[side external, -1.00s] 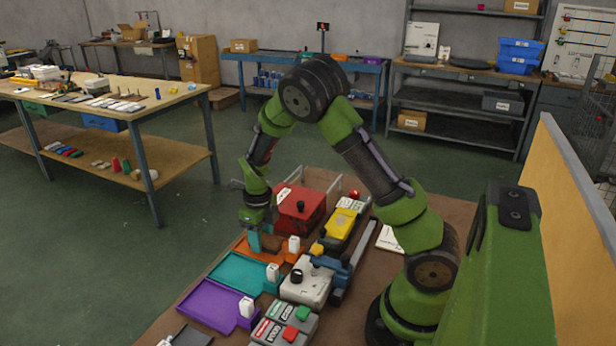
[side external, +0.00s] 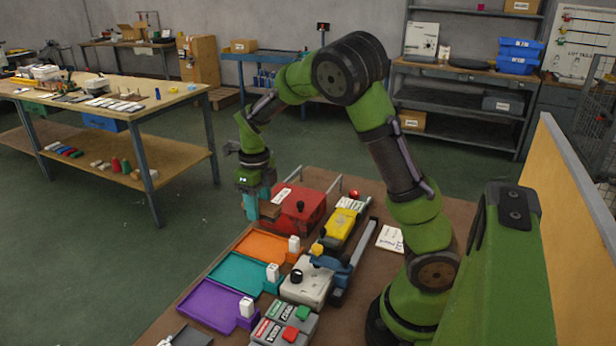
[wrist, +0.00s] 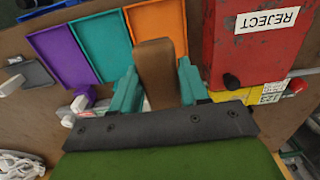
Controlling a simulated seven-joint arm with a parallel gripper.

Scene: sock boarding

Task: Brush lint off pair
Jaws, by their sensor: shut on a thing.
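My gripper (side external: 258,208) is at the far end of the mat, beside the red box. It also shows in the wrist view (wrist: 157,84), with teal fingers shut on a brown block-shaped thing (wrist: 155,68). The side view shows the brown thing (side external: 269,210) low between the fingers; I cannot tell what it is or whether it touches the mat. The orange tray (side external: 264,245), teal tray (side external: 238,272) and purple tray (side external: 205,302) look empty. No pair of socks can be made out clearly.
The red box (side external: 308,212) carries a REJECT label (wrist: 266,19). A yellow device (side external: 341,222), a white machine (side external: 304,291) and a grey button box (side external: 284,325) stand right of the trays. A white fibrous bundle (wrist: 18,166) lies at the wrist view's lower left.

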